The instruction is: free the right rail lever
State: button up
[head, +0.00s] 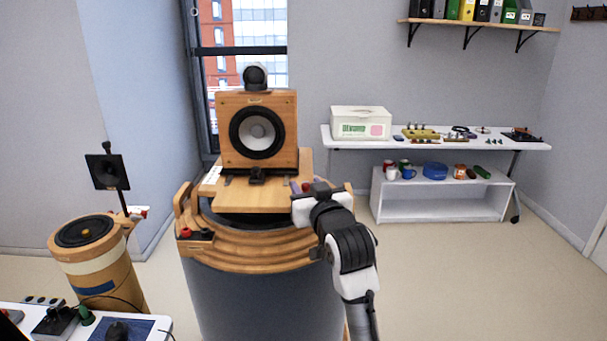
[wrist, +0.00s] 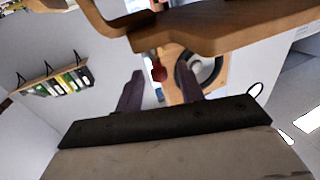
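A wooden speaker (head: 257,131) stands upright on a wooden board (head: 245,196) on top of a large drum with a stepped wooden rim (head: 265,250). A small red knob (head: 306,187) shows by the board's right side, partly hidden by my gripper. I take it for part of the right rail lever; the lever's body is hidden. My gripper (head: 299,187) is at this spot. In the wrist view its two dark fingers (wrist: 162,79) are apart, and a red knob (wrist: 158,73) shows in the gap. I cannot tell whether it lies between the fingers or beyond them.
A red knob with a black block (head: 200,235) sits at the rim's left. A curved wooden part (wrist: 220,32) passes close above the fingers in the wrist view. A smaller drum (head: 100,265) stands at left, a white table (head: 345,146) at back right. Floor at right is clear.

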aim_at(307, 188)
jog(key=shift+p+x, duration=0.35)
jog(key=shift+x, duration=1.25)
grip_shut()
